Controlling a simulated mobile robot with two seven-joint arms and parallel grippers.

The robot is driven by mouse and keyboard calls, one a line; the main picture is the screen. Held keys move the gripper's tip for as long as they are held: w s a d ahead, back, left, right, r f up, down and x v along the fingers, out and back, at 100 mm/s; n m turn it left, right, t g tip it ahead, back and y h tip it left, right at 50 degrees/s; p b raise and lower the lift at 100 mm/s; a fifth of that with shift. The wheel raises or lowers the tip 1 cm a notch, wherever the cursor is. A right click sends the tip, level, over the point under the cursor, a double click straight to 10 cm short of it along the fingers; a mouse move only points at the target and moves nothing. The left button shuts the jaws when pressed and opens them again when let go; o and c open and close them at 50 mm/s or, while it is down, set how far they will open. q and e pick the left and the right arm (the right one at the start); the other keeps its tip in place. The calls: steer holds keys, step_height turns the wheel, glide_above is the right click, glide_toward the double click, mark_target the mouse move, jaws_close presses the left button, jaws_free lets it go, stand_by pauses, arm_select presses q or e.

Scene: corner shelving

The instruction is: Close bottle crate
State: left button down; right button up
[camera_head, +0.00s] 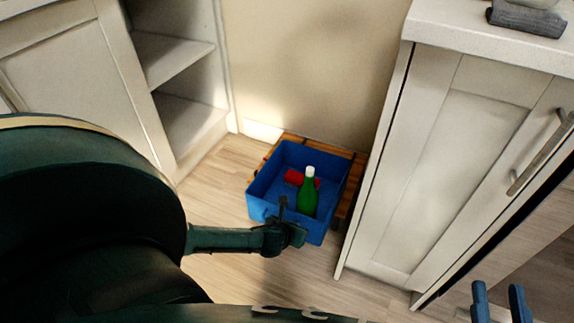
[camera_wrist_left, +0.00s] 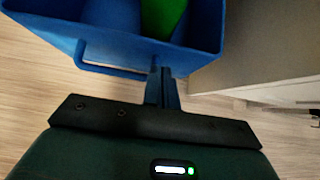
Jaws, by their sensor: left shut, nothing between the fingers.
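The blue crate (camera_head: 272,165) sits low on the floor in the corner, its top open. Inside stand a green bottle (camera_head: 308,197) with a white cap and a red item (camera_head: 294,177). My right gripper (camera_head: 499,298) is open and empty at the lower right.
A wooden slatted piece (camera_head: 350,185) shows behind and to the right of the crate. A white cabinet (camera_head: 425,165) stands close on the right. Open shelves (camera_head: 180,60) stand on the left. The wood floor (camera_head: 215,195) is bare left of the crate.

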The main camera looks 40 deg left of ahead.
arm_select(q)
steer(key=shift+w+a, duration=0.25)
steer(key=shift+w, duration=0.7)
